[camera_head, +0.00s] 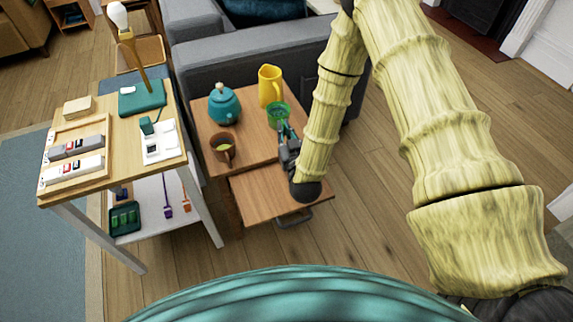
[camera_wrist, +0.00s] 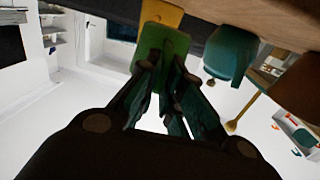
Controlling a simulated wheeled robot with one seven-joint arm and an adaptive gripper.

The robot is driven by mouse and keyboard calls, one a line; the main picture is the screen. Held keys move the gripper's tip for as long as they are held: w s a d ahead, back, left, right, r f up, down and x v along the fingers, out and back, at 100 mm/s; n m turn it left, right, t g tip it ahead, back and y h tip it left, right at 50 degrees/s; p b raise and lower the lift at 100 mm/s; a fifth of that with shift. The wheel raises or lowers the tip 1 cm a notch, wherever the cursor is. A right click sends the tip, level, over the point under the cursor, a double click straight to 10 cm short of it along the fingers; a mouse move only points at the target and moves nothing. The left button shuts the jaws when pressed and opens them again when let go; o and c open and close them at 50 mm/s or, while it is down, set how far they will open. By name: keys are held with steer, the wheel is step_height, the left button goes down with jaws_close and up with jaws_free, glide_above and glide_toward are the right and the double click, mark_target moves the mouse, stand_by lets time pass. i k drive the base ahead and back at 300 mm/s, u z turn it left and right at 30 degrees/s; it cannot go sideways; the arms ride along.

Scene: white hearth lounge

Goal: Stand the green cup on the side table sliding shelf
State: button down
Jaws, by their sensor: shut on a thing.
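The green cup (camera_head: 278,112) is over the right part of the side table top (camera_head: 252,148), just in front of the yellow pitcher (camera_head: 270,86). My gripper (camera_head: 284,132) is shut on it; the wrist view shows the green cup (camera_wrist: 163,48) between the fingertips (camera_wrist: 164,75). I cannot tell whether the cup touches the table top. The sliding shelf (camera_head: 262,190) is pulled out at the front of the side table, lower than the top. Its visible surface is bare; my wrist hides its right part.
A teal teapot (camera_head: 224,105) and a brown mug (camera_head: 222,148) stand on the table top, left of the cup. A tall cart (camera_head: 120,135) with several items stands close on the left. A grey sofa (camera_head: 240,55) is behind. Open floor (camera_head: 355,200) lies to the right.

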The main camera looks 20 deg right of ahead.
mark_target(283, 196)
steer(key=z, duration=2.6)
steer(key=k, duration=2)
steer(key=u, duration=1.55)
